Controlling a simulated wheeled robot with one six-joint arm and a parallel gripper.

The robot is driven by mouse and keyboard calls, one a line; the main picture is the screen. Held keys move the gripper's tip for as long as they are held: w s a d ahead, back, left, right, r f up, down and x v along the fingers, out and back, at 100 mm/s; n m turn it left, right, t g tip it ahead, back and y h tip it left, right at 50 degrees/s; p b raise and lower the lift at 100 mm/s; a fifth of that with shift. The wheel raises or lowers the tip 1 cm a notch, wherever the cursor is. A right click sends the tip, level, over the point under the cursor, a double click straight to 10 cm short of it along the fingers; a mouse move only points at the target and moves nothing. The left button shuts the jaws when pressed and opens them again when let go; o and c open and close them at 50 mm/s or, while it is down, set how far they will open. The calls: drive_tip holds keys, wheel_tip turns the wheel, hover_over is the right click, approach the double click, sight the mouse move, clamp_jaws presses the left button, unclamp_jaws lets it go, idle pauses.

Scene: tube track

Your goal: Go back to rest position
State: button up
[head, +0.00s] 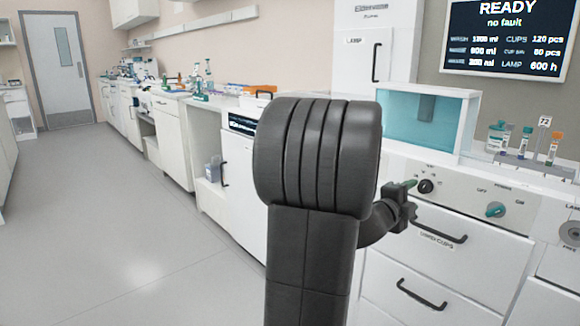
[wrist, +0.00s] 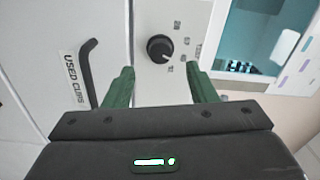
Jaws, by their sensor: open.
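In the wrist view my gripper (wrist: 162,88) is open, with its two green fingers spread apart and nothing between them. A black round knob (wrist: 160,48) on a pale panel shows beyond and between the fingertips, apart from them as far as I can tell. In the head view my gripper (head: 412,184) is small and partly hidden behind my dark arm, close to the front panel of the machine. The same black knob shows in the head view (head: 426,186), right beside the fingertips.
A drawer marked "USED CUPS" (head: 437,238) with a black handle lies below the knob. A teal knob (head: 495,209) is to the right. A teal-windowed box (head: 425,122) and a tube rack (head: 525,161) stand on top. The screen (head: 508,36) reads "READY, no fault". The floor (head: 130,240) at left is clear.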

sight(422, 189)
drive_tip(key=x, duration=0.5)
drive_tip(key=shift+w+d, duration=0.2)
drive_tip(key=shift+d, duration=0.05)
